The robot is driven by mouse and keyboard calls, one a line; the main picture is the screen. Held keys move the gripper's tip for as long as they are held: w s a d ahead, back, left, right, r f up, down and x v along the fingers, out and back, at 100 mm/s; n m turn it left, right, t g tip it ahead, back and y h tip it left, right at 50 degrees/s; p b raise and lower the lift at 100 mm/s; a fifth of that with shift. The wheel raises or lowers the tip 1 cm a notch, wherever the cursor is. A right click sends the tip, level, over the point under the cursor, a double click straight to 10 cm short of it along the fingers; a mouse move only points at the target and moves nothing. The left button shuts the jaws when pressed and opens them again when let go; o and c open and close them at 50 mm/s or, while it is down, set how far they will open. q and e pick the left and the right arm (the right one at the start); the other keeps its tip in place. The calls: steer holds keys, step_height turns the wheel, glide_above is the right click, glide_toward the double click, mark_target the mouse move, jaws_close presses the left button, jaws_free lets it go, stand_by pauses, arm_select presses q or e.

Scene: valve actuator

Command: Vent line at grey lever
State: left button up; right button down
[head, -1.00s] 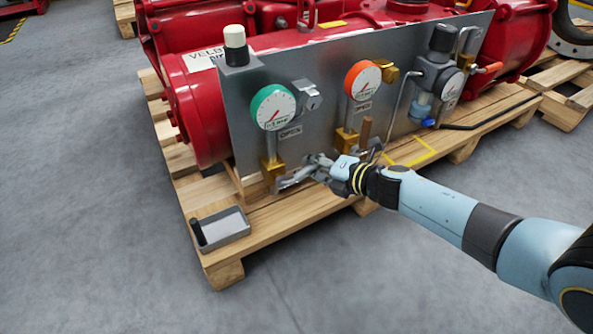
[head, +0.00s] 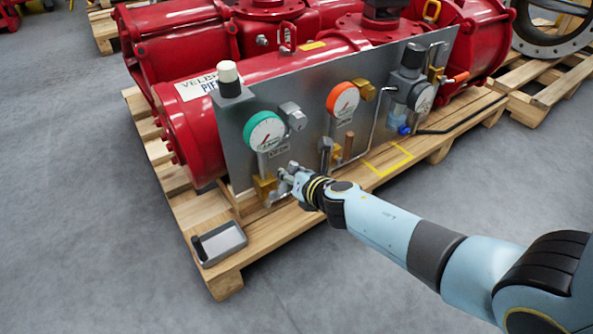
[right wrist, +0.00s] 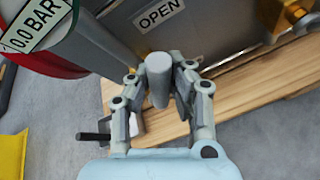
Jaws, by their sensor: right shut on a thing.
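The grey lever (right wrist: 158,80) shows in the right wrist view as a rounded grey bar between the two fingers of my right gripper (right wrist: 160,92). The gripper is shut on it. In the head view my right gripper (head: 287,174) is low at the panel, just right of a brass valve (head: 264,187) under the green-rimmed gauge (head: 264,131); it hides much of the lever there. An OPEN label (head: 278,151) sits above the gripper, and it also shows in the right wrist view (right wrist: 158,14). My left gripper is not in view.
The grey panel (head: 235,130) stands on a wooden pallet (head: 215,215) before red actuators (head: 190,125). To the right are an orange-rimmed gauge (head: 342,100), a brown handle (head: 348,146) and a regulator (head: 411,80). A grey tray (head: 222,244) lies at the pallet's front corner.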

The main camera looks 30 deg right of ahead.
steer(key=shift+a+r+n+h, duration=0.15)
steer(key=shift+a+n+h, duration=0.3)
steer(key=shift+a, duration=0.4)
steer(key=shift+s+a+n+h+b, duration=0.1)
steer(key=shift+a+n+h+b, duration=0.15)
steer(key=shift+a+n+b, duration=0.2)
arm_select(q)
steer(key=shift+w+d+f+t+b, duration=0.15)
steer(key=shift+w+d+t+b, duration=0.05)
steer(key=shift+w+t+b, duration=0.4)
arm_select(e)
steer(key=shift+a+r+n+t+h, duration=0.1)
steer(key=shift+a+n+t+h, duration=0.2)
steer(key=shift+a+n+h, duration=0.25)
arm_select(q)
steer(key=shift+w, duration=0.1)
arm_select(e)
steer(key=c, duration=1.2)
jaws_free()
steer(key=shift+o, duration=0.2)
steer(key=shift+r, duration=0.1)
steer(key=v, duration=0.7)
steer(key=shift+s, duration=0.2)
